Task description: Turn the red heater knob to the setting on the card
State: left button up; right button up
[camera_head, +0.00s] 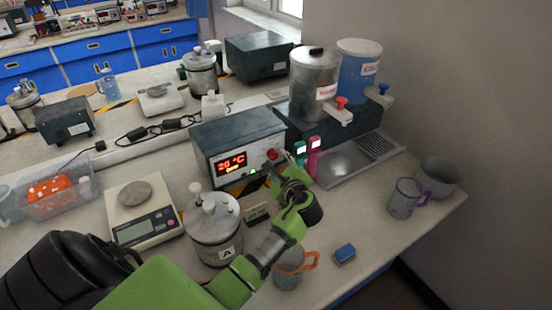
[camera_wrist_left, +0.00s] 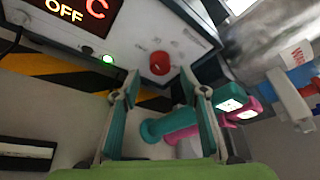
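The red knob (camera_head: 271,154) is on the front of the grey heater box (camera_head: 236,137), right of its display (camera_head: 231,164), which reads 20 °C and OFF. In the left wrist view the red knob (camera_wrist_left: 160,63) shows beyond and between the fingertips. My left gripper (camera_wrist_left: 165,84) is open, its two fingers apart with no contact on the knob visible. In the head view my left gripper (camera_head: 284,160) is close in front of the knob, partly hidden by its own wrist. A small dark-edged card (camera_head: 257,213) lies before the heater; its writing is unreadable.
Teal and pink handheld devices (camera_wrist_left: 180,127) are close beside the right finger. A lidded metal pot (camera_head: 214,232) and a scale (camera_head: 143,210) stand left of my arm. An orange-handled mug (camera_head: 288,270) and a blue block (camera_head: 345,254) are near the front edge.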

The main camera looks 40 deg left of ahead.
aim_at(273, 155)
pick_arm(q)
jog(key=shift+x, duration=1.4)
jog(key=c, duration=1.1)
jog(key=m+p, duration=0.1)
jog(key=p, duration=0.3)
jog(key=shift+w+r+g, duration=0.1)
jog(key=shift+r+g, duration=0.25)
jog(key=shift+g, duration=0.05)
jog(key=shift+c, duration=0.2)
jog(key=shift+m+p, duration=0.3)
jog(key=shift+p, duration=0.1)
jog(key=shift+f+g, duration=0.25)
jog(key=shift+g, duration=0.05)
